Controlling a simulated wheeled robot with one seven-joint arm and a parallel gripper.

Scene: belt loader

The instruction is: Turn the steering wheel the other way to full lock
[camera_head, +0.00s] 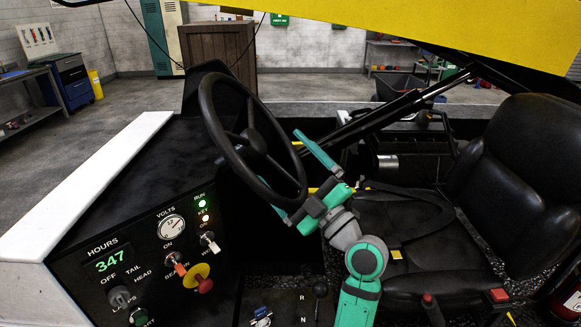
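The black steering wheel (211,122) stands tilted on the dash in the middle of the view, with its hub (254,141) and spokes showing. My gripper (288,173), with green fingers, is at the wheel's lower right. The fingers are spread apart, one above and one below the lower right part of the rim. I cannot tell whether either finger touches the rim. The wheel's turn angle cannot be read from this view.
The control panel with the hours display (109,262), voltmeter (172,228) and red-and-yellow stop button (204,285) is at lower left. The black seat (405,225) is at right. A yellow cover (440,25) hangs overhead.

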